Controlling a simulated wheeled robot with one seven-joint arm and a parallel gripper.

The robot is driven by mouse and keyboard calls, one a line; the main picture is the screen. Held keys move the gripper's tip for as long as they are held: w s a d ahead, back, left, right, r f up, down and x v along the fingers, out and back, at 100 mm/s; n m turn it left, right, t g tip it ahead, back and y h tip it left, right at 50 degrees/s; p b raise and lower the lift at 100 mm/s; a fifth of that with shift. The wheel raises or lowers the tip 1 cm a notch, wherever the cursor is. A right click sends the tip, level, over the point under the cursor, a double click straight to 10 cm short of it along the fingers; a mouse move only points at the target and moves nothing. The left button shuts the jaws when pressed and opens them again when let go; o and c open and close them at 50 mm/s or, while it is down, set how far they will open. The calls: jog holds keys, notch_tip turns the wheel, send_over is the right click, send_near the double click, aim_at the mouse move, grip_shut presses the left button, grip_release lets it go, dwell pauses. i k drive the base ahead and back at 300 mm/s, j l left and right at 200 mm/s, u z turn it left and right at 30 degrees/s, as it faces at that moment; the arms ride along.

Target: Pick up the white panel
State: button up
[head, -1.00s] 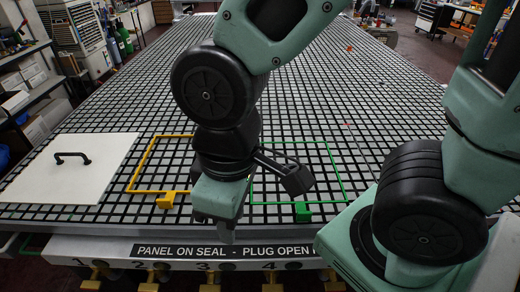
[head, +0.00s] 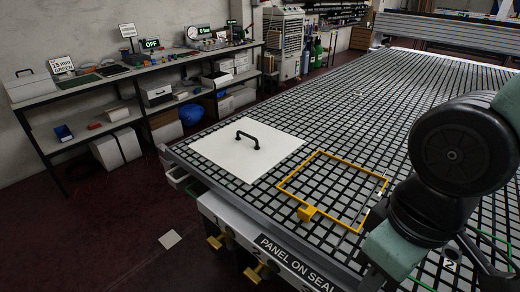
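The white panel (head: 226,158) lies flat on the near left part of the black-and-grey grid table (head: 420,98). A black handle (head: 247,137) stands up from its top. My gripper is at the lower right of the head view, mostly hidden by the green and black arm links and cut by the frame edge. I cannot see its fingertips clearly. It is well to the right of the panel and apart from it.
A yellow frame (head: 338,228) with a yellow block lies on the grid between panel and arm. A label strip and yellow valves (head: 255,273) line the table's front edge. A workbench (head: 133,77) stands along the left wall.

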aim_at(247, 148)
jog(key=i+j, duration=0.2)
jog(key=j, duration=0.2)
jog(key=i+j+z, duration=0.1)
jog(key=j, duration=0.3)
jog(key=i+j+z, duration=0.1)
jog(key=i+j, duration=0.15)
jog(key=j, duration=0.15)
jog(key=i+j, duration=0.15)
jog(key=j, duration=0.25)
jog(key=i+j+z, duration=0.1)
jog(key=j, duration=0.3)
jog(key=i+j, duration=0.2)
jog(key=j, duration=0.25)
jog(key=i+j+z, duration=0.1)
jog(key=j, duration=0.3)
jog(key=i+j+z, duration=0.1)
jog(key=j, duration=0.35)
